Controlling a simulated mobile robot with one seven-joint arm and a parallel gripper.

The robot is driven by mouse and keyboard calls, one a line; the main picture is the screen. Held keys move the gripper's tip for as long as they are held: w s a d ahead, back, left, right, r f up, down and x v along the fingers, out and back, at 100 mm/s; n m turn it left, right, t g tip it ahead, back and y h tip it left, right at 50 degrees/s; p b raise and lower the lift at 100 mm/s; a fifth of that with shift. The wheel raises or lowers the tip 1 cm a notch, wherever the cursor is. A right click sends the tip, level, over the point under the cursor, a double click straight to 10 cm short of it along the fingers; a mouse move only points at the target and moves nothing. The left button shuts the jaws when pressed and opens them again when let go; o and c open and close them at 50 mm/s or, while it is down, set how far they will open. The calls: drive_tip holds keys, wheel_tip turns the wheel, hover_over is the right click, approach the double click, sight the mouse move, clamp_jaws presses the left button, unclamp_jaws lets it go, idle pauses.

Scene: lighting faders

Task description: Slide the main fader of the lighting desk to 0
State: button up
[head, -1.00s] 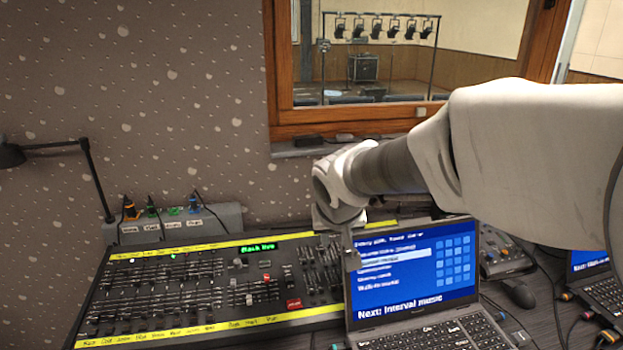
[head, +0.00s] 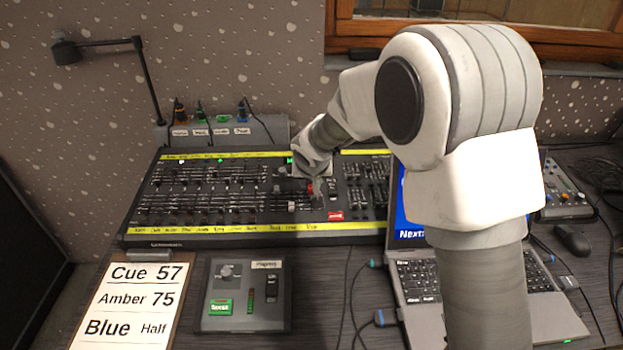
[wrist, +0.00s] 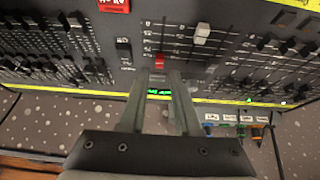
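The lighting desk (head: 262,243) is a wide black console with yellow label strips along its back and front edges. A red fader cap (head: 309,188) shows just below my gripper in the head view. In the wrist view, this red cap (wrist: 160,62) is just beyond my fingertips, in line with the gap between them. A light grey fader cap (wrist: 202,34) sits beside it on another track. My gripper (wrist: 164,78) has its two fingers apart, with a narrow gap and the green display showing through. Contact with the cap cannot be told. The fader labels are too small to read.
A red button (head: 335,215) and rows of black faders are close by. The laptop (head: 410,265) stands right of the desk, partly behind my arm. A small control box (head: 207,300) and a cue card (head: 122,318) lie in front. A lamp (head: 140,70) stands behind left.

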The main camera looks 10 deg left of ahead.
sight(310, 192)
drive_tip(key=shift+b+x, duration=1.3)
drive_tip(key=shift+x, duration=1.5)
clamp_jaws()
drive_tip(key=shift+s+f, duration=0.1)
drive_tip(key=shift+s, duration=0.05)
drive_tip(key=shift+s+f+b, duration=0.1)
drive_tip(key=shift+s+b, duration=0.1)
drive_tip(key=shift+b, duration=0.25)
drive_tip(key=shift+s+d+f+b, duration=0.1)
drive_tip(key=shift+s+d+b, duration=0.15)
drive_tip(key=shift+s+b, duration=0.55)
drive_tip(key=shift+s+d+b, duration=0.25)
drive_tip(key=shift+s+b, duration=0.5)
drive_tip(key=shift+s, duration=0.2)
drive_tip(key=shift+s+d+f+b, duration=0.1)
drive_tip(key=shift+s+d+b, duration=0.1)
drive_tip(key=shift+s+b, duration=0.6)
unclamp_jaws()
drive_tip(key=shift+r, duration=0.1)
